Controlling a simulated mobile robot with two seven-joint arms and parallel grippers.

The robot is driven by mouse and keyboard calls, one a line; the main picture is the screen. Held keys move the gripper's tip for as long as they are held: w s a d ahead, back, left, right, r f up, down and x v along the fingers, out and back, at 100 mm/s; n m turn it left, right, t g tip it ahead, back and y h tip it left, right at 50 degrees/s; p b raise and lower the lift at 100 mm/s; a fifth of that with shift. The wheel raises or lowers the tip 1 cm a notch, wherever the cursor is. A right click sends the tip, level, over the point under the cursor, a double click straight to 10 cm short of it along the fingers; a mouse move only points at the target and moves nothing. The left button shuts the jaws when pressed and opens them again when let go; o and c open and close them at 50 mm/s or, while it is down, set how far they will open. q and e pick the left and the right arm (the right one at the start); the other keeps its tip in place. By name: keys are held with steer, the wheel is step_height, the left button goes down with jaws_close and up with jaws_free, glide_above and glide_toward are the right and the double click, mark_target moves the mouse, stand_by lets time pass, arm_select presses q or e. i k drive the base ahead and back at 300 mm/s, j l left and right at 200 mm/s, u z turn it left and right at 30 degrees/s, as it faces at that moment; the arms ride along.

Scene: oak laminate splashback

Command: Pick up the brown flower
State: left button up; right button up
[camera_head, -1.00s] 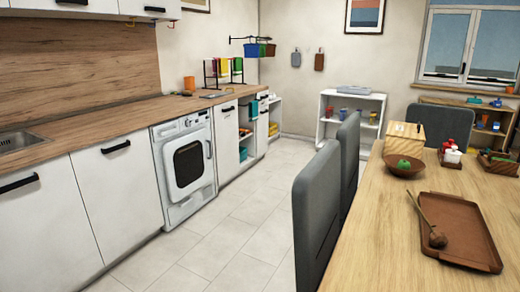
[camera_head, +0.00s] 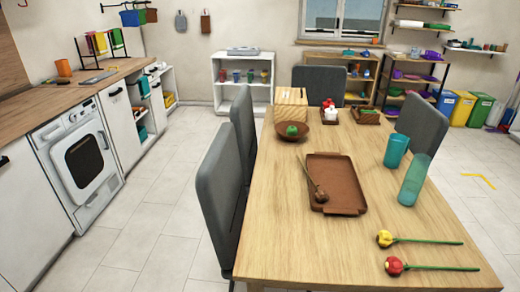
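The brown flower (camera_head: 319,193) lies on the brown tray (camera_head: 346,172) on the wooden table. Its round head is near the tray's front left part, and its thin stem points up and left across the tray's left edge. A yellow flower (camera_head: 385,239) and a red flower (camera_head: 394,266) lie at the table's front right, with green stems pointing right. Neither of my grippers shows in the head view.
The wooden table (camera_head: 280,230) has bare room at its front left. A teal cup (camera_head: 396,151) and a taller teal vase (camera_head: 413,180) stand right of the tray. A brown bowl (camera_head: 280,132) with a green item is behind it. Grey chairs (camera_head: 218,190) line the left side.

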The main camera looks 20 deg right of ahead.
mark_target(321, 197)
steer(key=i+j+z, duration=0.1)
steer(key=z, duration=0.4)
steer(key=i+j+z, duration=0.1)
steer(key=z, duration=0.4)
steer(key=j+z, duration=0.15)
steer(key=z, duration=0.3)
steer(key=i+j+z, duration=0.1)
steer(key=j+z, duration=0.2)
steer(key=j, duration=0.15)
steer(key=j+z, duration=0.25)
steer(key=j, duration=0.2)
steer(key=j+z, duration=0.3)
steer(key=j, duration=1.5)
steer(key=k+j, duration=0.15)
steer(key=j, duration=0.75)
steer(key=z, duration=0.05)
